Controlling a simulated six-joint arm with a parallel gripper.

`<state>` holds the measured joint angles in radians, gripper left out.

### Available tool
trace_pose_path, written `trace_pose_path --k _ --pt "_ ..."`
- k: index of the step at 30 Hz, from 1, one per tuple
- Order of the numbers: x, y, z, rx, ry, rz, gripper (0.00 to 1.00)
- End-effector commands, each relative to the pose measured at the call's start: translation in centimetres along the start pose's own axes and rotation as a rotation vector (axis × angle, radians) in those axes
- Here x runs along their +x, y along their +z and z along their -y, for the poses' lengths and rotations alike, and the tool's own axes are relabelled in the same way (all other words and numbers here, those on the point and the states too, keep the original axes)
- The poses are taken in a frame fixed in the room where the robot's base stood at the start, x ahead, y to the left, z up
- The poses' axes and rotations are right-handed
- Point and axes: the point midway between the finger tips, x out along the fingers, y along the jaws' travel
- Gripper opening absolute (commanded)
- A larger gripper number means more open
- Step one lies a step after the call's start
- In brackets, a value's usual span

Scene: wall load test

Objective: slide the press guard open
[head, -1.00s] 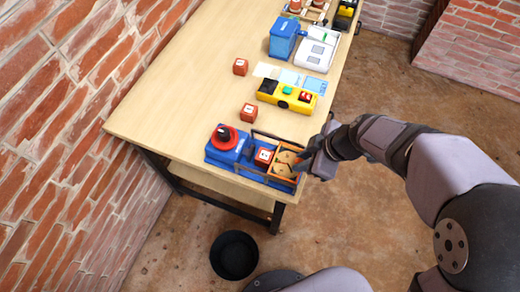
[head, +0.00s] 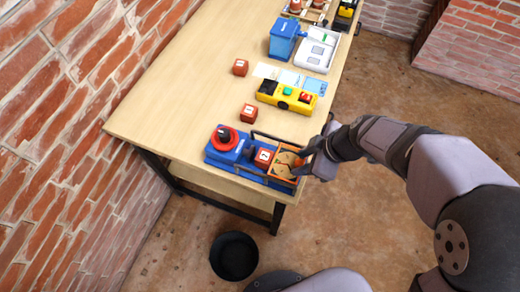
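The press (head: 222,155) is a blue unit with a red and black knob (head: 225,136) at the table's near end. Its guard (head: 283,178) is an orange-brown frame at the right part of the unit, with a dark rail along its far side. A round tan disc (head: 286,163) shows inside the frame. A red numbered block (head: 263,157) sits on the unit just left of the frame. My gripper (head: 301,164) is at the guard's right side, by an orange part there. The fingertips are small and partly hidden, so I cannot tell whether they grip it.
A loose red block (head: 249,112) and a yellow control box (head: 287,95) stand beyond the press. Another red block (head: 240,67), papers, a blue bin (head: 284,38) and a white device (head: 318,50) are farther back. A black bucket (head: 234,256) stands on the floor. The table's left side is clear.

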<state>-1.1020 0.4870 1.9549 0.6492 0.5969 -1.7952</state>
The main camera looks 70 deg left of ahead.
Motion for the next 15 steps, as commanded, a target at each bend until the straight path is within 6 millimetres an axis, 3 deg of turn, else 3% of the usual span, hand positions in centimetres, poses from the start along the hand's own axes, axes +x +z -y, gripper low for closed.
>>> trace_pose_path --k 15 --pt "-2.8 -1.2 -0.3 0.0 0.001 0.0 0.36"
